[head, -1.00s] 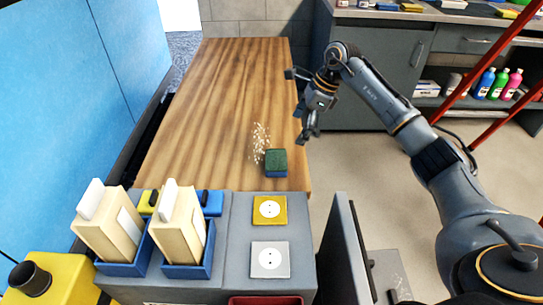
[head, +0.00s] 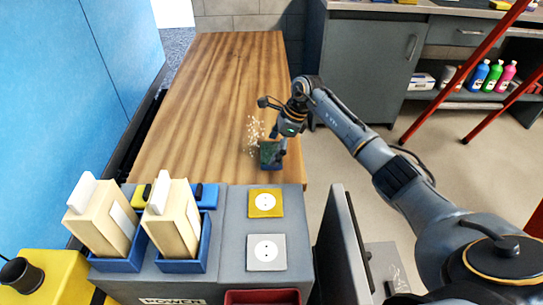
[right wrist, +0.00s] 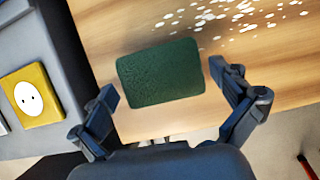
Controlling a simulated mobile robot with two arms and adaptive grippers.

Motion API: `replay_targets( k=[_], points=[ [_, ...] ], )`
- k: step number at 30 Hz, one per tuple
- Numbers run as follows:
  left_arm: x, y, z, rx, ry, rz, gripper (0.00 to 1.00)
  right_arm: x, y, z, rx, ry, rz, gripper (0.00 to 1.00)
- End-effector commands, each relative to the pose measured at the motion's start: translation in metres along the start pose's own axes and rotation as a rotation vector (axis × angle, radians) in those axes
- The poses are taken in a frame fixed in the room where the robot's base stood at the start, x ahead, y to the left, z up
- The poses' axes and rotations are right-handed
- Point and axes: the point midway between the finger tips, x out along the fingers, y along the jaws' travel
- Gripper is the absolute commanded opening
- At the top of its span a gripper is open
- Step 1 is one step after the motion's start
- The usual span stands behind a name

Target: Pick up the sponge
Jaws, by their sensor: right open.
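The sponge (head: 269,156), green on top and blue below, lies on the wooden table near its front right corner. In the right wrist view its dark green top (right wrist: 160,73) fills the middle. My right gripper (head: 278,145) is over the sponge and partly covers it in the head view. In the right wrist view the right gripper (right wrist: 165,82) is open, with one finger on either side of the sponge's near part and nothing held. I cannot tell how high the fingertips are above the table. My left gripper is not in view.
White crumbs (head: 255,132) lie beside the sponge on the wooden table (head: 215,85). In front stands a grey unit (head: 228,240) with a yellow plate (head: 265,203), a light plate (head: 266,252) and cartons in blue holders. A blue wall (head: 75,80) bounds the left.

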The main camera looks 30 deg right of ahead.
Motion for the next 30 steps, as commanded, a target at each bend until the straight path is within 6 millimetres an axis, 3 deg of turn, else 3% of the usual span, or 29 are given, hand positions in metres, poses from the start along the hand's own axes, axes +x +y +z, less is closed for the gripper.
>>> replay_targets(
  k=[4, 6, 9, 23, 30],
  points=[
    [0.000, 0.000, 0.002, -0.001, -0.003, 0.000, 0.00, 0.000, 0.000, 0.000, 0.000, 0.000, 0.000, 1.00],
    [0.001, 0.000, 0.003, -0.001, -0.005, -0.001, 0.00, 0.000, 0.000, 0.000, 0.000, 0.000, 0.000, 0.86],
    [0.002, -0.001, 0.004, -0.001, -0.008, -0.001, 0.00, 0.000, 0.000, 0.000, -0.001, 0.000, 0.000, 0.78],
    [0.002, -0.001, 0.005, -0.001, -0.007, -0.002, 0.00, -0.006, 0.000, 0.002, -0.002, 0.000, -0.001, 0.78],
    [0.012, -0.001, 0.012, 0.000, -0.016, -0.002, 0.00, -0.038, -0.001, 0.010, -0.001, 0.001, -0.005, 0.78]
  ],
)
